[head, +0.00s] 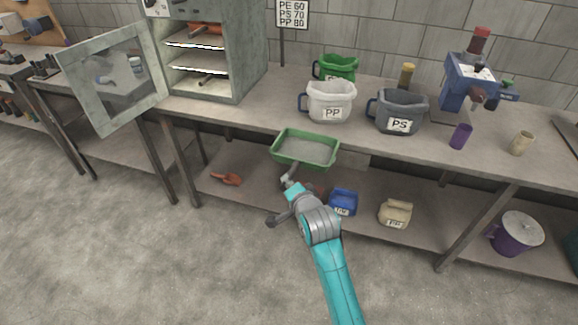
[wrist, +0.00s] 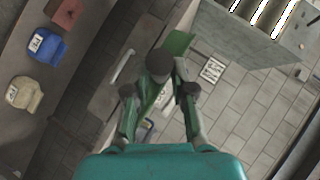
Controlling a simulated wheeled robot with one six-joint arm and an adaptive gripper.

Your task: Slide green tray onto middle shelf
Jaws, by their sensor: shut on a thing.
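The green tray (head: 289,160), filled with grey granular material, is held roughly level in front of the workbench edge in the head view. My gripper (head: 289,181) is shut on its near side. In the wrist view my gripper (wrist: 160,92) has its fingers close around a narrow green part; the tray's outline is hard to make out there. The grey oven cabinet (head: 251,55) stands at the back left with its windowed door (head: 112,78) swung open to the left. Its shelves (head: 196,68) show bright strips; the middle shelf lies inside, up and left of the tray.
White PP bin (head: 330,104), grey PS bin (head: 400,111) and a green bin (head: 337,67) stand on the bench right of the oven. A blue press (head: 466,85) and purple cup (head: 461,136) are farther right.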

